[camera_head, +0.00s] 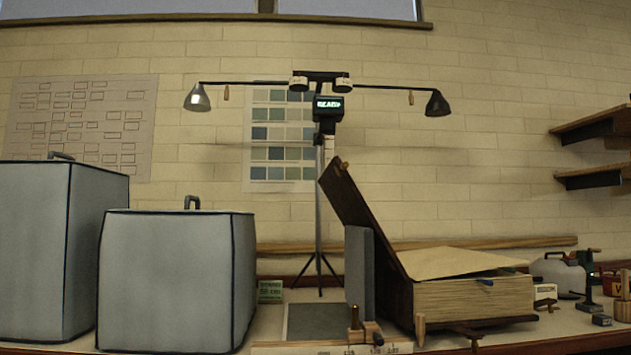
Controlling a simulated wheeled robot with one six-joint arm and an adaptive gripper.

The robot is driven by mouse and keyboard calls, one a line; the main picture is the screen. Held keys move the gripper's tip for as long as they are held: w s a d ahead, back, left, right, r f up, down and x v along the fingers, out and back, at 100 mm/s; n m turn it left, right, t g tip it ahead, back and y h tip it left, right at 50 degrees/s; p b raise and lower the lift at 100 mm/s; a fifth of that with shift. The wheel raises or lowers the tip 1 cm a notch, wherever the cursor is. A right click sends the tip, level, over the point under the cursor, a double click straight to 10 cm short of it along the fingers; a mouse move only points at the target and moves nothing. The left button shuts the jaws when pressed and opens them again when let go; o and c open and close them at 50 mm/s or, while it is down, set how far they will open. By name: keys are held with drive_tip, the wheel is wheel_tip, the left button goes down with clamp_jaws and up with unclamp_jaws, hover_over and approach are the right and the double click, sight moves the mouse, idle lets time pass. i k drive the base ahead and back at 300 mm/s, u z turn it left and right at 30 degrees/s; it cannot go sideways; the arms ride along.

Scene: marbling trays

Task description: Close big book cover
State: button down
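A big thick book (474,300) lies on the table right of centre, its page block facing me. Its dark brown cover (357,217) stands open on the left side, tilted up and leaning to the left. A loose tan sheet (455,262) lies over the top of the pages, slightly raised. A small blue tab (485,282) shows at the upper edge of the pages. A grey upright panel (358,270) stands just left of the cover; whether they touch I cannot tell. My gripper is not in view.
Two large grey boxes (175,280) with handles fill the left of the table. A tripod stand (319,220) with two lamps rises behind the book. A dark flat pad (315,322) and small wooden tools lie in front-left of the book. Bottles and small tools crowd the right.

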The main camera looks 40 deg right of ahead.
sight(340, 191)
drive_tip(key=z, duration=0.5)
drive_tip(key=i, duration=0.65)
drive_tip(key=z, duration=0.75)
